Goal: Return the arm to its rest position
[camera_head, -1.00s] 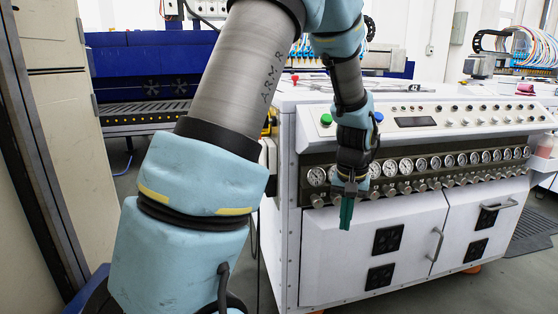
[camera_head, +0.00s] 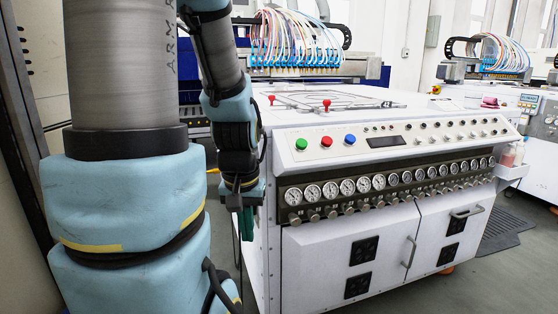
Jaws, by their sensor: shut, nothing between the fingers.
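My arm, in light blue padding, fills the left side of the head view and bends over so its end hangs down. My gripper (camera_head: 246,222) points downward with its green fingers together and nothing visible between them. It is to the left of the white machine (camera_head: 276,285), near that machine's left front corner. I cannot tell how far the fingers are from the machine's side.
The machine's front carries a row of gauges (camera_head: 347,187) and green, red and blue buttons (camera_head: 326,142). A wire frame (camera_head: 325,100) lies on its top. A bottle (camera_head: 508,155) sits at its right end. Grey floor shows at right.

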